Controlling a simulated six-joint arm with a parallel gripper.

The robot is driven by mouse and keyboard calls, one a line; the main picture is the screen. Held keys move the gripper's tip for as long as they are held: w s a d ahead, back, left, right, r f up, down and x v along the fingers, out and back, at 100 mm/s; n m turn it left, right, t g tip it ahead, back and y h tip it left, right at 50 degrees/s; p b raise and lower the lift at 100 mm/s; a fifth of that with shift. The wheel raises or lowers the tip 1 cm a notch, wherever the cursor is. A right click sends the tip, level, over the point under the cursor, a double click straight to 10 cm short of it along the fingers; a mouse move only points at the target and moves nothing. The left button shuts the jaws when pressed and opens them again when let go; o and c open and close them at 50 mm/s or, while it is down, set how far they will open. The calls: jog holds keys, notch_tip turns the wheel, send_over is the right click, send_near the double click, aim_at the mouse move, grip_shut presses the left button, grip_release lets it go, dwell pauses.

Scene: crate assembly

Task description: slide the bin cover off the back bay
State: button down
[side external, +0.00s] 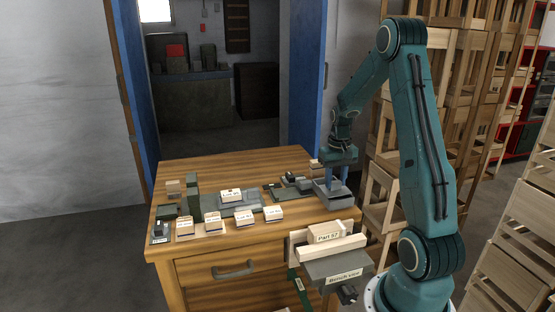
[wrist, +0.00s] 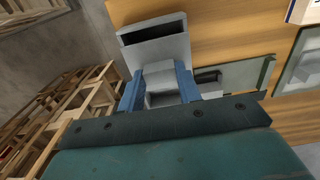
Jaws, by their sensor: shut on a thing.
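A grey bin (side external: 333,197) stands at the right end of the wooden workbench. In the wrist view the grey bin (wrist: 177,47) shows a dark open slot at its far end. A light grey block (wrist: 159,75), which looks like the grip of the bin cover, sits between the two blue fingers of my gripper (wrist: 160,88). My gripper is shut on this block. In the side view my gripper (side external: 338,182) points down at the bin, and its fingers partly hide the cover. A second opening shows below the block in the wrist view.
A green tray with dark parts (side external: 290,188) lies just left of the bin. Several labelled blocks (side external: 244,215) stand along the front of the bench (side external: 190,254). A bench vise (side external: 338,268) with a pale block labelled Part 57 (side external: 325,233) sits at the front edge. Wooden crates (side external: 385,185) stand at the right.

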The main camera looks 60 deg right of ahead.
aim_at(338, 193)
jog(key=shift+s+a, duration=0.85)
jog(key=c, duration=1)
grip_release()
jog(key=shift+o, duration=0.2)
jog(key=shift+r, duration=0.15)
jog(key=shift+r, duration=0.55)
notch_tip(338, 193, up, 12)
jog(key=shift+r, duration=0.25)
